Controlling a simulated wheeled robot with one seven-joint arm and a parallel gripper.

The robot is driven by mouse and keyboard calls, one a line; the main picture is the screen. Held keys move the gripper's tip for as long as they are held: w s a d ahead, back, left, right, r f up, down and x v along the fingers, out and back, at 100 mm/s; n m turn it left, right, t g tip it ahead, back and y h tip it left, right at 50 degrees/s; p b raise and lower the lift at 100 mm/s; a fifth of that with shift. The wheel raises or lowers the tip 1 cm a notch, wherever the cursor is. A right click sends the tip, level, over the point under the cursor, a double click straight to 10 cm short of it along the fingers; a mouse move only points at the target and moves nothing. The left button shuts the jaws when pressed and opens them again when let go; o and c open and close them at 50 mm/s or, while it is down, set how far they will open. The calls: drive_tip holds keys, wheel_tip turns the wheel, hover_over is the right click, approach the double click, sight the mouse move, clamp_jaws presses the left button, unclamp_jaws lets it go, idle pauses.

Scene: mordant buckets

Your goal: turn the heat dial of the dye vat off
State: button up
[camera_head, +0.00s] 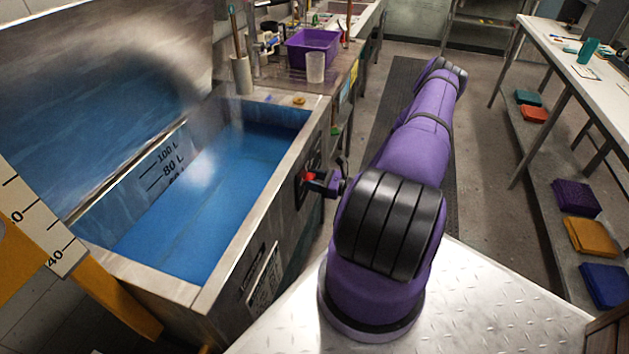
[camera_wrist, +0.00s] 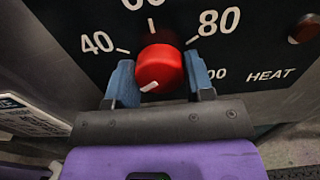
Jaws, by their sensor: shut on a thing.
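The heat dial (camera_wrist: 160,68) is a round red knob on a black panel in the wrist view. Its white mark (camera_wrist: 149,87) points to the lower left, below the 40. The blue fingers of my gripper (camera_wrist: 158,64) stand on either side of the dial and are shut on it. In the head view the red dial (camera_head: 308,177) shows on the front wall of the dye vat (camera_head: 203,301), with my gripper (camera_head: 318,180) at it. The vat is full of blue liquid. The 100 on the scale is partly hidden by the right finger.
A dark red round part (camera_wrist: 305,28) sits on the panel near the word HEAT. A purple tub (camera_head: 313,45) stands on the bench beyond the vat. A table (camera_head: 560,45) and a shelf with folded cloths stand at right. Floor is clear between.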

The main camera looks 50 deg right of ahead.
drive_tip(key=shift+s+f, duration=0.1)
idle(0.3)
drive_tip(key=o, duration=0.9)
drive_tip(key=v, duration=1)
drive_tip(key=shift+s+d, duration=0.2)
drive_tip(key=shift+s, duration=0.1)
